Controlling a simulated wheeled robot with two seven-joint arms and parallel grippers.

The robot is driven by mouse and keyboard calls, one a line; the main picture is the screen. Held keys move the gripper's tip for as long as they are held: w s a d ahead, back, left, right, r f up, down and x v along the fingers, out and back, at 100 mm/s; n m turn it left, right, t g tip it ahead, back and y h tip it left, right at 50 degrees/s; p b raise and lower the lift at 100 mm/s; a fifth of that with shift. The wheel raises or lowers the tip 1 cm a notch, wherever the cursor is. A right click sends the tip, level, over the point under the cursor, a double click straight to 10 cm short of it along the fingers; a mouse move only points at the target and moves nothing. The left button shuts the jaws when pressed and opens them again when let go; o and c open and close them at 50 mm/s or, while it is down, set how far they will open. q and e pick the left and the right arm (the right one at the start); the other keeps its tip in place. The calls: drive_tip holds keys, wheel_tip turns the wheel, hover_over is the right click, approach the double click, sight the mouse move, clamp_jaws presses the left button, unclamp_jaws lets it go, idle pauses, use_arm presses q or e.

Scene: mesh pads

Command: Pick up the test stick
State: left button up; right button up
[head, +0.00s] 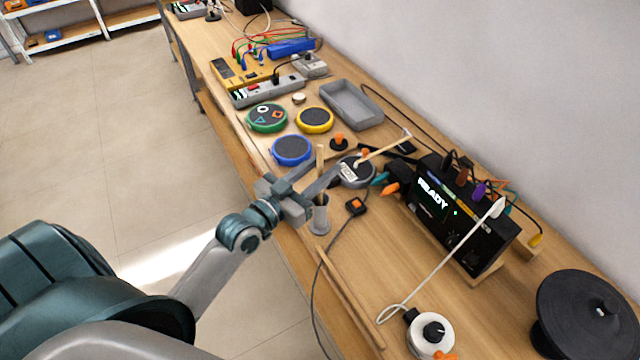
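A pale wooden stick (320,158) stands nearly upright, its lower end in a small grey metal cup (320,222) near the front edge of the bench. A second, beige stick with a pale tip (385,148) slants beside a dark round pad with a white label (356,172). I cannot tell from looks alone which one is the test stick. My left gripper (326,174) is at the upright stick, above the cup. Its two fingers are apart, on either side of the stick; contact is not clear. The gripper partly hides the stick's lower part. My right gripper is not in view.
Blue (291,150), yellow (315,120) and green (267,118) round pads lie farther back, near an empty grey tray (352,104). A black box reading READY (462,215) stands right of the cup. Cables cross the bench. A small orange-buttoned switch (356,206) lies near the cup.

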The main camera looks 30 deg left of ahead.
use_arm(q)
drive_tip(key=p+x, duration=0.1)
drive_tip(key=x, duration=0.2)
drive_tip(key=shift+w+r, duration=0.15)
drive_tip(key=shift+w, duration=0.25)
clamp_jaws()
